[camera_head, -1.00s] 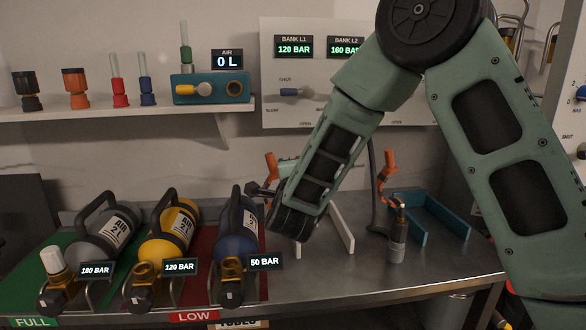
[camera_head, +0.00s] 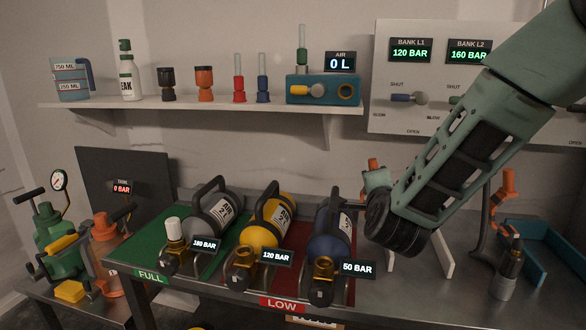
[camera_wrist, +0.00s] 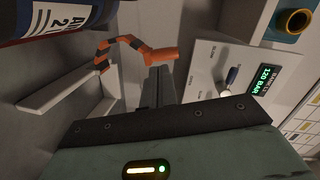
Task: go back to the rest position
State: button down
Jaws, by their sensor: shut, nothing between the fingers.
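My gripper shows in the wrist view (camera_wrist: 158,88) as dark fingers closed together with nothing between them. In the head view my green arm comes in from the upper right, and its dark wrist end is right of the blue cylinder (camera_head: 332,228); the fingers are hidden there. The blue cylinder, reading 50 BAR, lies on the red LOW mat (camera_head: 281,304). The yellow cylinder (camera_head: 268,222) reads 120 BAR and the grey cylinder (camera_head: 212,217) reads 180 BAR, near the green FULL mat (camera_head: 148,252).
A shelf (camera_head: 215,112) carries fittings, a bottle and a teal AIR box (camera_head: 322,90). A bank panel (camera_head: 395,75) is on the wall. An orange hook (camera_head: 508,182) and blue tray (camera_head: 550,245) stand right. A pump table (camera_head: 70,310) stands left.

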jog(key=s+a+n+g+y+p, duration=0.5)
jog(key=s+a+n+g+y, duration=0.3)
jog(key=s+a+n, duration=0.75)
jog(key=s+d+n+g+h+p, duration=0.1)
jog(key=s+d+n+g, duration=0.3)
jog(key=s, duration=0.6)
jog(key=s+d+r+n+g+h+p, duration=0.1)
jog(key=s+d+n+g+h+p, duration=0.1)
jog(key=s, duration=0.9)
jog(key=d+n+g+h, duration=0.1)
jog(key=d+n+g, duration=0.1)
jog(key=d+n, duration=0.1)
jog(key=shift+r+h, duration=0.2)
jog(key=shift+h, duration=0.1)
